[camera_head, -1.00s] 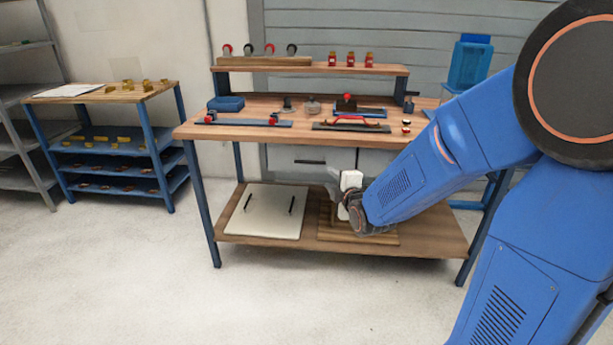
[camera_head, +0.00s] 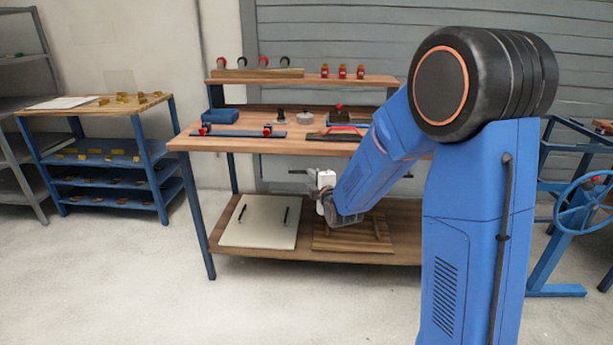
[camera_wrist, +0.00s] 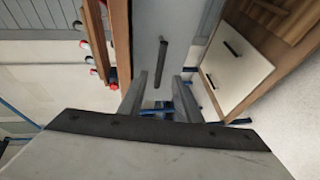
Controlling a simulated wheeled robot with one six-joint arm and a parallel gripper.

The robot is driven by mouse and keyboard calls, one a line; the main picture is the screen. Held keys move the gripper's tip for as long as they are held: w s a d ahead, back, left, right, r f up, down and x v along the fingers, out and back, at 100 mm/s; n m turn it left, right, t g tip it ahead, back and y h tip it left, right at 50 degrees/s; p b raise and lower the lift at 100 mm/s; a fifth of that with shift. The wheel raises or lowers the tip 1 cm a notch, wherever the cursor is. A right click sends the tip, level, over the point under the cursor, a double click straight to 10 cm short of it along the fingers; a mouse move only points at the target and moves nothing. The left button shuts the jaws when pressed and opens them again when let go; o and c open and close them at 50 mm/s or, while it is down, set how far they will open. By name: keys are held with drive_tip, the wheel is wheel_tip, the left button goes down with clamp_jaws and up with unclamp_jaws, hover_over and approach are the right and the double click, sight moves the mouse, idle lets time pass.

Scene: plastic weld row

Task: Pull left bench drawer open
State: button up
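The left bench drawer (camera_head: 275,166) is a grey front under the wooden benchtop, partly hidden by my wrist. Its dark bar handle (camera_head: 297,172) lies just left of my gripper (camera_head: 314,178) in the head view. In the wrist view, the grey drawer front (camera_wrist: 178,30) faces my gripper (camera_wrist: 161,76), and the handle (camera_wrist: 163,55) lies ahead, in line with the gap between the fingers. The fingers are apart, with nothing seen held. I cannot tell whether the fingertips reach around the handle. The drawer looks closed.
The workbench top (camera_head: 240,146) carries tools and clamps. A white panel (camera_head: 240,225) with dark handles and a wooden board (camera_head: 345,243) lie on its lower shelf. A blue rack (camera_head: 150,165) stands left. A blue handwheel frame (camera_head: 555,240) stands right. Floor in front is clear.

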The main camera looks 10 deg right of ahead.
sight(305, 173)
drive_tip(key=w, duration=0.4)
drive_tip(key=w+f, duration=0.1)
drive_tip(key=w, duration=0.1)
drive_tip(key=shift+w+a, duration=0.15)
drive_tip(key=shift+a, duration=0.15)
drive_tip(key=shift+f, duration=0.1)
clamp_jaws()
